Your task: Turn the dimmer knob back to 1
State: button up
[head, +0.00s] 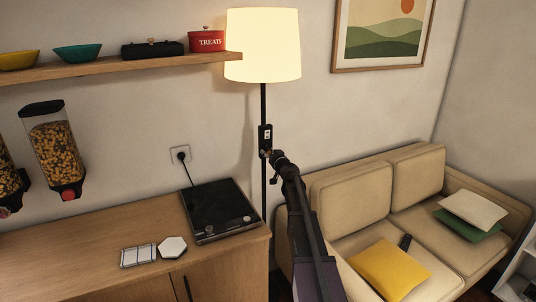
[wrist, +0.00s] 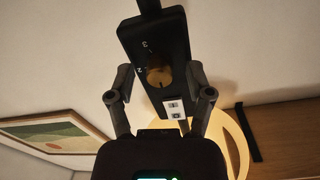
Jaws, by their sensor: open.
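The dimmer is a black box (head: 266,136) on the dark pole of the floor lamp, below the lit cream shade (head: 262,45). In the wrist view the box (wrist: 139,36) stands tilted and its round brass knob (wrist: 158,77) shows near the middle. Small white marks sit beside the knob, too small to read surely. A white label (wrist: 174,108) is on the box. My gripper (wrist: 159,75) is open, one finger on each side of the box and knob. I cannot tell whether either finger touches. In the head view my gripper (head: 272,156) is at the box's lower part.
A beige sofa (head: 350,200) with cushions stands right of the lamp. A wooden counter (head: 90,245) with a black hob (head: 218,208) is at left. A shelf (head: 120,69) with bowls and a red treats tin (head: 206,41) hangs above. A framed picture (head: 382,35) is on the wall.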

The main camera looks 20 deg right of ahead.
jog(key=s, duration=1.2)
dwell(0.5)
jog(key=s+a+f+n+g+y+p, duration=0.1)
jog(key=s+a+f+n+g+y, duration=0.15)
jog(key=a, duration=0.55)
jog(key=s+a+f+n+g+y+p, duration=0.1)
jog(key=s+a+f+g+y, duration=0.2)
jog(key=a, duration=0.5)
jog(key=s+a+f+n+g+y+p, duration=0.1)
jog(key=s+a+f+g, duration=0.2)
jog(key=a, duration=0.4)
jog(key=s+a+f+g+h, duration=0.1)
jog(key=s+g+h, duration=0.1)
jog(key=s, duration=0.5)
jog(key=s+a+f+m+g+h+p, duration=0.1)
jog(key=s+a+f+g+h, duration=0.1)
jog(key=s+g, duration=0.2)
jog(key=s+a+f+m+g+h+p, duration=0.1)
jog(key=s+a+g+h, duration=0.1)
jog(key=s, duration=0.7)
jog(key=shift+s+f+g, duration=0.3)
jog(key=shift+s+g, duration=0.1)
jog(key=shift+g, duration=0.25)
jog(key=shift+h, duration=0.25)
